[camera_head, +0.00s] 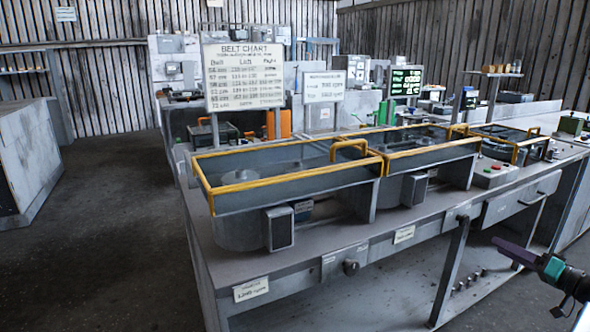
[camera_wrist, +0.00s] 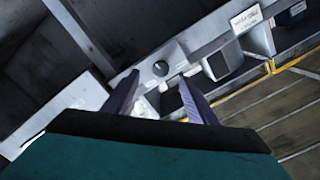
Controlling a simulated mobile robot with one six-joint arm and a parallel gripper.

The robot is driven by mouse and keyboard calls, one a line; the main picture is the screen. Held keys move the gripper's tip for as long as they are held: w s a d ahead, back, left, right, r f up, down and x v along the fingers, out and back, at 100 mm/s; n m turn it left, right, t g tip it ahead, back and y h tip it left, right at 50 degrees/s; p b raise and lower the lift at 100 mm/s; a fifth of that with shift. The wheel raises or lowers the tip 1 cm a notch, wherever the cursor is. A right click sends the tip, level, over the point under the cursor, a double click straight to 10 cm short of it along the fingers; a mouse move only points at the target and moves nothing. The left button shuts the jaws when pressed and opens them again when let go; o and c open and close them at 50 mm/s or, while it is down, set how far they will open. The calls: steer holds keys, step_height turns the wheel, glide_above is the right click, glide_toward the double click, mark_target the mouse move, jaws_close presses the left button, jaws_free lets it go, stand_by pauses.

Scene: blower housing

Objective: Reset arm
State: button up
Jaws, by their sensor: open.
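My gripper (camera_head: 516,252) shows at the lower right of the head view, in front of the workbench (camera_head: 300,255) and apart from it. Its dark purple fingers point left toward the bench front. In the wrist view my gripper (camera_wrist: 160,93) has its two fingers spread with a gap between them. Nothing is held in the gap. A dark round knob (camera_wrist: 161,68) on a grey panel shows beyond the fingertips.
Yellow-framed glass-topped housings (camera_head: 285,185) stand in a row on the bench. A belt chart sign (camera_head: 243,77) stands behind them. A drawer with a handle (camera_head: 515,205) is at the bench's right front. A grey cabinet (camera_head: 28,155) stands at left. The floor between is clear.

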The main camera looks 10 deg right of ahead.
steer(key=w+a+f+g+y+p, duration=0.25)
steer(key=w+a+f+g, duration=0.2)
steer(key=a+f, duration=0.85)
steer(key=w+a+f+g+y+p, duration=0.1)
steer(key=w+a+f+g+p, duration=0.4)
steer(key=a+f, duration=0.8)
steer(key=s+a+f+g+p, duration=0.1)
steer(key=s+a+f+g, duration=0.2)
steer(key=a, duration=0.6)
steer(key=s+a+f+g, duration=0.2)
steer(key=a+f, duration=0.4)
steer(key=a, duration=0.3)
steer(key=s+a+f+n+g+h+p, duration=0.1)
steer(key=s+a+f+g+h+p, duration=0.1)
steer(key=s, duration=0.6)
steer(key=s+a+f+n+g+h+p, duration=0.2)
steer(key=s+a+f+g+h, duration=0.1)
steer(key=s+a, duration=0.4)
steer(key=s+a+f+n+g+h+p, duration=0.2)
steer(key=s+a+f+g+h, duration=0.1)
steer(key=s, duration=0.8)
steer(key=shift+s+a+f+p, duration=0.15)
steer(key=shift+a+f+p, duration=0.25)
steer(key=shift+a, duration=0.45)
steer(key=shift+d+r, duration=0.1)
steer(key=shift+d, duration=0.05)
